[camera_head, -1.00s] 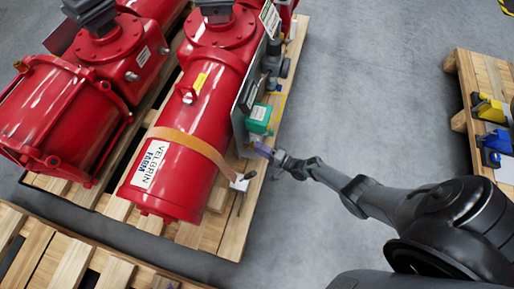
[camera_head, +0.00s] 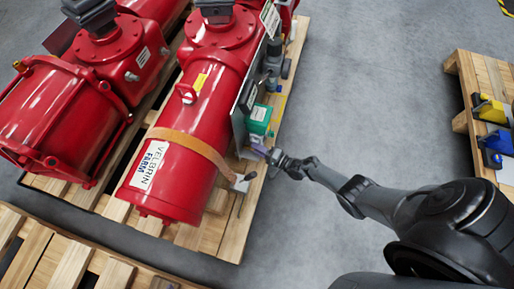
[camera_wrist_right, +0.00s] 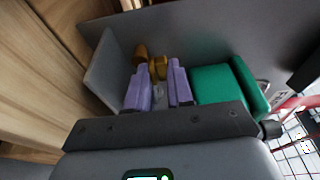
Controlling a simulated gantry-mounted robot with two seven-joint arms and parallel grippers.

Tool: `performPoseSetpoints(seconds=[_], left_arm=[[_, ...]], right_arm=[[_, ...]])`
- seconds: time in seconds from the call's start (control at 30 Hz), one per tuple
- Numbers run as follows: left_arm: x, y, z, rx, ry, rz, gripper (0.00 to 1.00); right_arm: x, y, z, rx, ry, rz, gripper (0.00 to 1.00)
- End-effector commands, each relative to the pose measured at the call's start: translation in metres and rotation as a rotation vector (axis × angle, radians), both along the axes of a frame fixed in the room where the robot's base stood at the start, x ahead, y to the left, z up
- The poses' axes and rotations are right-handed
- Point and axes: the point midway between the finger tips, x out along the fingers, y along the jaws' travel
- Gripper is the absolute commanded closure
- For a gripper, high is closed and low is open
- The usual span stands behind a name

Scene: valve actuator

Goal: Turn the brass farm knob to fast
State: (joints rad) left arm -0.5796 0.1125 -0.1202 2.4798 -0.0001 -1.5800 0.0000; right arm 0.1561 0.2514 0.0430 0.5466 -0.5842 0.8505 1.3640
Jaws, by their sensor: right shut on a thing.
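The red actuator (camera_head: 190,125) labelled VELBRIN FARM lies on a pallet, with a grey panel and a green box (camera_head: 258,122) on its right side. My right gripper (camera_head: 260,150) reaches in from the right, just below the green box. In the right wrist view its purple fingers (camera_wrist_right: 160,84) are shut on a brass knob (camera_wrist_right: 158,67), between a grey bracket plate and the green box (camera_wrist_right: 228,97). A second brass piece (camera_wrist_right: 140,53) sits just beyond, to the left. The knob's markings cannot be read. My left gripper is out of view.
A second red actuator (camera_head: 65,110) stands to the left. Another pallet (camera_head: 475,70) holds yellow and blue parts at right. Grey floor is clear between the pallets.

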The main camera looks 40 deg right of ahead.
Motion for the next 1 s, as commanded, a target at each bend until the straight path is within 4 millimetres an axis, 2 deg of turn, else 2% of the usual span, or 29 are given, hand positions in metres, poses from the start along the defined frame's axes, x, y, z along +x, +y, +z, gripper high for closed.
performPoseSetpoints(seconds=[0.03,0.27,0.63,1.0], left_arm=[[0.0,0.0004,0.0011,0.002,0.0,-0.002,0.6],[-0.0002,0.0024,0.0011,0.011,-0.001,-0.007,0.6],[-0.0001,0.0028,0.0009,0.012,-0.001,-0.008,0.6],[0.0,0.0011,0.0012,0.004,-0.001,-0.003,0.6]], right_arm=[[0.004,0.0021,0.0064,0.006,-0.017,0.01,1.0],[0.0076,0.0064,0.0068,0.014,-0.019,0.101,1.0],[0.0069,-0.0011,0.0015,0.011,-0.007,0.218,1.0],[0.0069,-0.0028,0.0071,0.009,-0.017,0.285,1.0]])
